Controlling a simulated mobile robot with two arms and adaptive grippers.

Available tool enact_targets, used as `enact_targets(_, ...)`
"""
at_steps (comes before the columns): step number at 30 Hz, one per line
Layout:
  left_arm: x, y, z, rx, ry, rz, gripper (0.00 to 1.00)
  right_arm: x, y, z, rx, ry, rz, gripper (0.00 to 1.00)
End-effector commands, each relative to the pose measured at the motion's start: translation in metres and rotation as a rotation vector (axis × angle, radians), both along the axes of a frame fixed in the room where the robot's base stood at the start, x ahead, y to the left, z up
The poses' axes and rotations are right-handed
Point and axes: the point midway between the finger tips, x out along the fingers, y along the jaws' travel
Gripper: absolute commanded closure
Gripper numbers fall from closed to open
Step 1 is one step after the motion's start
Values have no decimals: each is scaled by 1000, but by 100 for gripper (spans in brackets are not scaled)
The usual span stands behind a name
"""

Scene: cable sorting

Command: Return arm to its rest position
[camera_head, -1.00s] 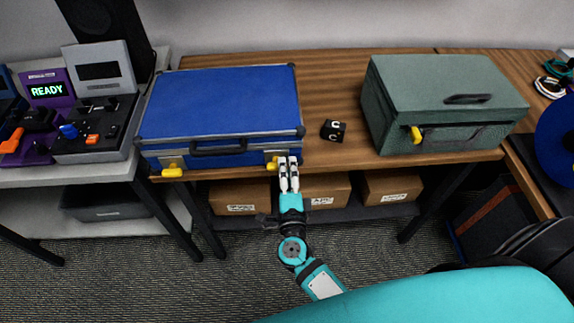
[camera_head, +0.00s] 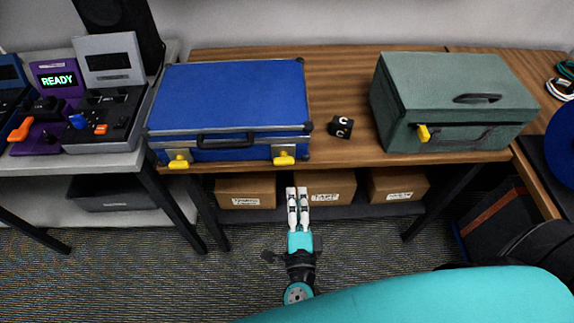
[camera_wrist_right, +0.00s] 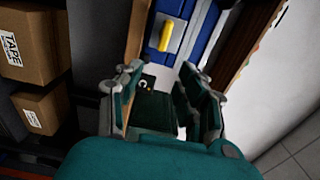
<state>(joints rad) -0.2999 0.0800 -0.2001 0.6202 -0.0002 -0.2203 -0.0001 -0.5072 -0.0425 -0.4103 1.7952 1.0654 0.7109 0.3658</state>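My right gripper (camera_head: 298,196) hangs in front of the table, below its front edge, clear of the blue case (camera_head: 235,95). In the right wrist view its fingers (camera_wrist_right: 160,98) stand apart with nothing between them. The blue case lies on the table with its lid down. Its two yellow latches, left (camera_head: 179,161) and right (camera_head: 284,158), show on its front. One yellow latch also shows in the right wrist view (camera_wrist_right: 166,36). My left gripper is not in view.
A black lettered cube (camera_head: 340,127) sits between the blue case and a green case (camera_head: 440,95). Cardboard boxes (camera_head: 247,191) stand on a low shelf under the table (camera_head: 335,75). A console reading READY (camera_head: 58,80) stands on the left table.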

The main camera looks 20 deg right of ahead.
Motion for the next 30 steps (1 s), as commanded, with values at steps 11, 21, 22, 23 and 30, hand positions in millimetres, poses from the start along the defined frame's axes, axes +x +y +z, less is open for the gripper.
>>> enact_targets(11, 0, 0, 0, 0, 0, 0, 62, 1, 16, -44, -164, 89, 116, 62)
enact_targets(21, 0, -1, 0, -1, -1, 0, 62, -76, 32, -272, -834, 581, 701, 62)
enact_targets(22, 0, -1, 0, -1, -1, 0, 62, -90, 28, -291, -882, 629, 754, 62)
enact_targets(23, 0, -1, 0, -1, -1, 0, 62, -104, 22, -309, -927, 677, 807, 62)
enact_targets(30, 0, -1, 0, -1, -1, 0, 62, -227, -41, -414, -1200, 1036, 1219, 62)
